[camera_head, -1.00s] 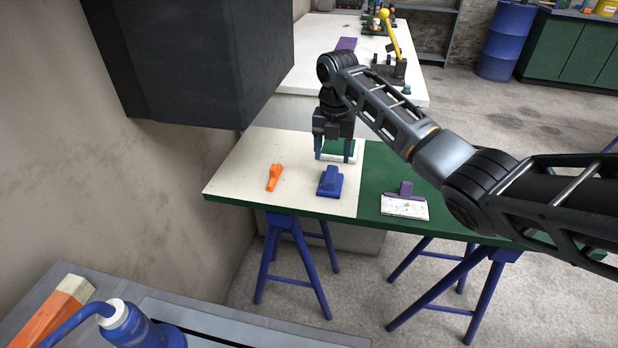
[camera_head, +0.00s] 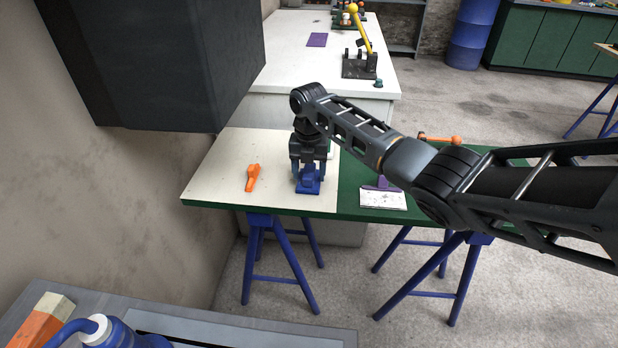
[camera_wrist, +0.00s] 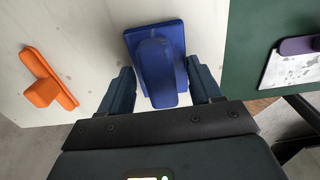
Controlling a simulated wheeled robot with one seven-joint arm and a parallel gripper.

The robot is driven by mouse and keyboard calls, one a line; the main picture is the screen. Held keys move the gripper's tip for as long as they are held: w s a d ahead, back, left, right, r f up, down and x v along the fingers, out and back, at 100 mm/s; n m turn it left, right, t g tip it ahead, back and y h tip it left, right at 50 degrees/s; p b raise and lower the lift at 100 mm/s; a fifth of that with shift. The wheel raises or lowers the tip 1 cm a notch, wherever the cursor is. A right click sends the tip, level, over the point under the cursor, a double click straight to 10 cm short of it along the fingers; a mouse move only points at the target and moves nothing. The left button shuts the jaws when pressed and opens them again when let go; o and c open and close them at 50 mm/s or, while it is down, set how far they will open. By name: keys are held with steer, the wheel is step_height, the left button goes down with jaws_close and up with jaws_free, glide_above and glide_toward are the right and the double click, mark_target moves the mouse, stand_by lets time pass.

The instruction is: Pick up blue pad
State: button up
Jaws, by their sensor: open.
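The blue pad (camera_head: 308,185) is a flat blue block with a raised handle, lying on the white part of the table. In the wrist view the pad (camera_wrist: 174,40) is at top centre, with its handle pointing down between the two fingers. My gripper (camera_head: 308,176) is right over the pad, pointing down. In the wrist view my gripper (camera_wrist: 160,90) is open, with one finger on each side of the handle. I cannot tell whether the fingers touch it. The gripper hides part of the pad in the head view.
An orange tool (camera_head: 253,177) lies to the left of the pad. A white plate with a purple handle (camera_head: 382,198) lies to the right on the green part of the table (camera_head: 350,184). A dark box (camera_head: 150,60) hangs at the left wall. The white worktop (camera_head: 290,50) behind holds a yellow-handled lever (camera_head: 361,28).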

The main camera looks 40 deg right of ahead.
mark_target(309, 169)
steer(key=c, duration=1.1)
steer(key=shift+o, duration=0.2)
steer(key=shift+r, duration=0.15)
steer(key=shift+r, duration=0.6)
step_height(309, 169, up, 3)
steer(key=shift+f, duration=0.1)
steer(key=s+d+r+b, duration=0.1)
steer(key=s+d+r, duration=0.5)
steer(key=d, duration=0.3)
steer(key=shift+s+d+r+b, duration=0.15)
steer(key=shift+s+r+b, duration=0.2)
steer(key=shift+s, duration=0.2)
steer(key=o, duration=0.5)
steer(key=c, duration=0.4)
